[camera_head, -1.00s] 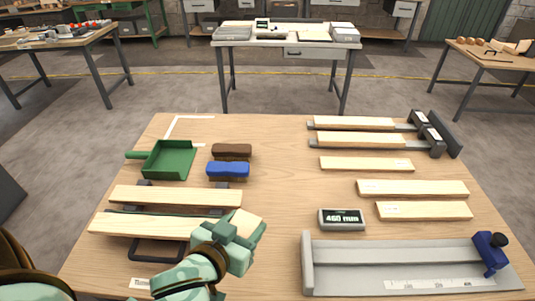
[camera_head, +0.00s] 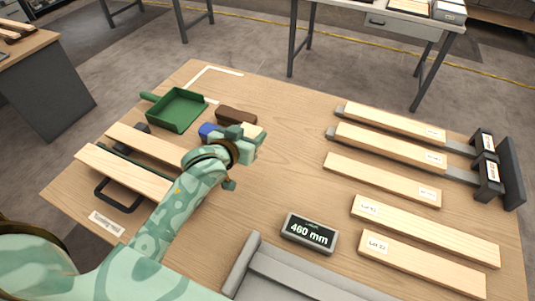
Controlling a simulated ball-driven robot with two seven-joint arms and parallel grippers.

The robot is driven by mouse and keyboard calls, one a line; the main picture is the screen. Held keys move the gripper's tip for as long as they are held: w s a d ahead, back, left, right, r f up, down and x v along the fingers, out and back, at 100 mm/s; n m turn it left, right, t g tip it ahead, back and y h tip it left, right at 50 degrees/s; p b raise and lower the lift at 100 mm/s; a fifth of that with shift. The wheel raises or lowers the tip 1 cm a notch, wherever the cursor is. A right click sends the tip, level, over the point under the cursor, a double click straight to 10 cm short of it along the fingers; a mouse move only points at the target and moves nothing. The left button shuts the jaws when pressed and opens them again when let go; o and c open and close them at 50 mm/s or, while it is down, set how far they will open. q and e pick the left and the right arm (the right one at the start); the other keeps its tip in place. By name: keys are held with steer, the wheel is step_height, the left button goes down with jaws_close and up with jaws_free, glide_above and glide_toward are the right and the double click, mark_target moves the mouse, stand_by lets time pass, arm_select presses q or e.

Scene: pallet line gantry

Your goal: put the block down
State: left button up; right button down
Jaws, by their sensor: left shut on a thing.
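My left gripper (camera_head: 243,143) reaches in over the left-middle of the wooden table (camera_head: 285,155). It is shut on a small pale block (camera_head: 255,131), which shows just beyond the fingers. The fingers hide part of the block. I cannot tell whether the block touches the table. My right gripper is not in view.
A green dustpan (camera_head: 176,109) lies at the back left. Boards rest on a rack (camera_head: 148,143) at left. Several labelled boards (camera_head: 384,180) lie at right. A display reading 460 mm (camera_head: 310,232) and a grey fixture (camera_head: 290,274) are at front. The table's middle is clear.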

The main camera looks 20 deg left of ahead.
arm_select(q)
steer(key=w+f, duration=0.1)
steer(key=w+d+f+b, duration=0.1)
steer(key=f, duration=0.1)
steer(key=w+d+f+b, duration=0.1)
steer(key=f, duration=0.1)
steer(key=shift+w+d+f, duration=0.15)
steer(key=shift+d+f, duration=0.1)
step_height(320, 180, down, 4)
steer(key=shift+w+d+r+b, duration=0.15)
steer(key=shift+r+b, duration=0.05)
steer(key=shift+b, duration=0.85)
steer(key=shift+r, duration=0.2)
steer(key=o, duration=1)
steer(key=shift+f, duration=0.15)
